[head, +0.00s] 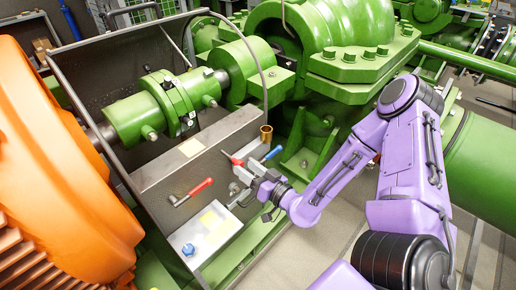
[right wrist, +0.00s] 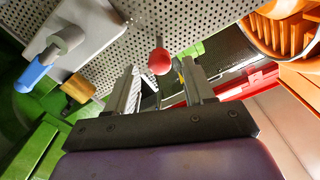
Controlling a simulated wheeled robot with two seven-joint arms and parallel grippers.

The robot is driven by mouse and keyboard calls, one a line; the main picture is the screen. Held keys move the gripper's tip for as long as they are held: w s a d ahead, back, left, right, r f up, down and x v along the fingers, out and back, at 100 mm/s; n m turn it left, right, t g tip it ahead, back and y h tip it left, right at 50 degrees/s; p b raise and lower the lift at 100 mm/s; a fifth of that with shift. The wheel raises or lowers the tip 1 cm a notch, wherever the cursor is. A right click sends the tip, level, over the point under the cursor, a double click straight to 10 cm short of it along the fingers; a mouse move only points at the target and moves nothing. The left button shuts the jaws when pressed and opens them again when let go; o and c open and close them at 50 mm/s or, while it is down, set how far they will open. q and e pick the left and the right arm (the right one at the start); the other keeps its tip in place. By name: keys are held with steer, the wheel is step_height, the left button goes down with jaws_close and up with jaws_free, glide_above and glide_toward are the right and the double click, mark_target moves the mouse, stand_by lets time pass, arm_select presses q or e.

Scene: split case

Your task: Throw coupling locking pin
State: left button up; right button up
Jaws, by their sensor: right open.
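My right gripper (head: 247,184) reaches in from the right to the grey control ledge in the head view. Its jaws are open, and in the right wrist view (right wrist: 160,78) two grey fingers stand apart. A red ball-shaped knob (right wrist: 159,62) shows between and just beyond the fingertips. I cannot tell whether they touch it. In the head view a red grip (head: 237,161) shows just beyond the gripper. Which part is the locking pin is not clear. The green coupling (head: 168,103) sits on its shaft behind the ledge. My left gripper is not in view.
A blue-handled lever (head: 272,153) and brass cup (head: 266,134) stand close beyond the gripper. A red-handled lever (head: 199,187) lies left of it. A box with a blue knob (head: 188,249) is nearer. An orange housing (head: 60,170) fills the left; green pump casings stand behind.

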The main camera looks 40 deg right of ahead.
steer(key=s+d, duration=0.1)
steer(key=s, duration=0.6)
steer(key=shift+s, duration=0.15)
steer(key=shift+d, duration=0.1)
steer(key=s+d+f+m+g+h, duration=0.2)
steer(key=f+m+g, duration=0.1)
steer(key=f+g, duration=0.3)
steer(key=s+d+f+m+g+h, duration=0.2)
steer(key=f+m+g+h, duration=0.1)
steer(key=f, duration=0.5)
steer(key=s+a+f+n+g, duration=0.1)
steer(key=s+a+f+g, duration=0.1)
steer(key=s+f, duration=0.2)
steer(key=s+a+f+n+g+h, duration=0.1)
steer(key=s+a+f+g, duration=0.1)
steer(key=s, duration=0.7)
steer(key=shift+s+f+g, duration=0.35)
steer(key=shift+f+g, duration=0.45)
steer(key=shift+f, duration=0.05)
